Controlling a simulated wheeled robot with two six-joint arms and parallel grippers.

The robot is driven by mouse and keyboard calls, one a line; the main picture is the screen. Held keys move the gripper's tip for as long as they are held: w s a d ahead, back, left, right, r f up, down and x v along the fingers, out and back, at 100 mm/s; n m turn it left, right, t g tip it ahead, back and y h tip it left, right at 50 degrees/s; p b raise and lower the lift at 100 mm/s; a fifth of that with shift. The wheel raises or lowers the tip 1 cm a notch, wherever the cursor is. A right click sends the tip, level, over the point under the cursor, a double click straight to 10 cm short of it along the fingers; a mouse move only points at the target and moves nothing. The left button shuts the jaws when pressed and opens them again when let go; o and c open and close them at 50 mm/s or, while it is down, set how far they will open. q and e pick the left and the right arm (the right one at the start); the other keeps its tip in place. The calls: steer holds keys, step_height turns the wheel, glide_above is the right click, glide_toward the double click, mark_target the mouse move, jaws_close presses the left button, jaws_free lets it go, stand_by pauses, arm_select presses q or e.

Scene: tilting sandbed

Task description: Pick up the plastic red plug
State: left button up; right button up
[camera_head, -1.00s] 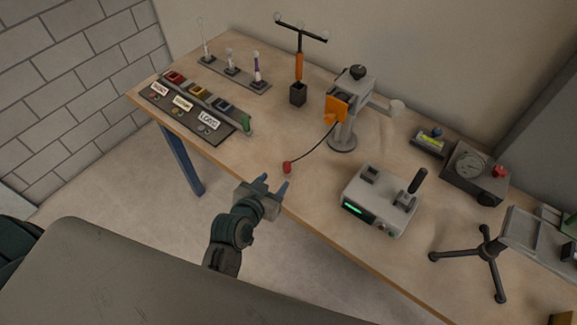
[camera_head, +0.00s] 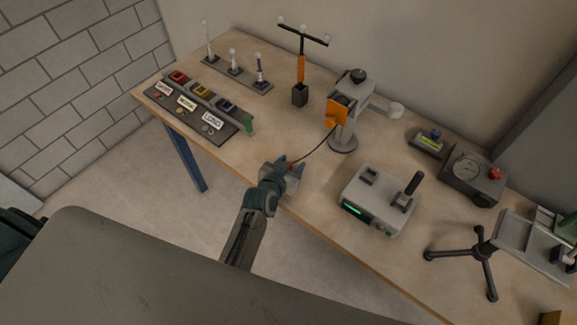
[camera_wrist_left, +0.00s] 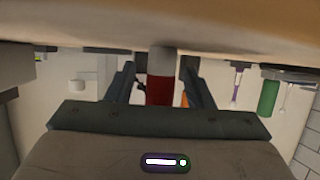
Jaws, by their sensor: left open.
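The red plug (camera_wrist_left: 160,90), with a pale grey end, stands between the two fingers of my left gripper (camera_wrist_left: 158,78) in the left wrist view. My right gripper is not in view.
A grey box with a green display (camera_head: 376,205) stands right of the gripper. A labelled tray (camera_head: 220,128) lies to the left, with a green object (camera_head: 249,126) at its end. A black tripod base (camera_head: 482,254) is farther right. Bare tabletop lies behind the gripper.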

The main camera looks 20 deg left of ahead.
arm_select(q)
steer(key=shift+c, duration=0.2)
jaws_close()
steer(key=shift+r, duration=0.15)
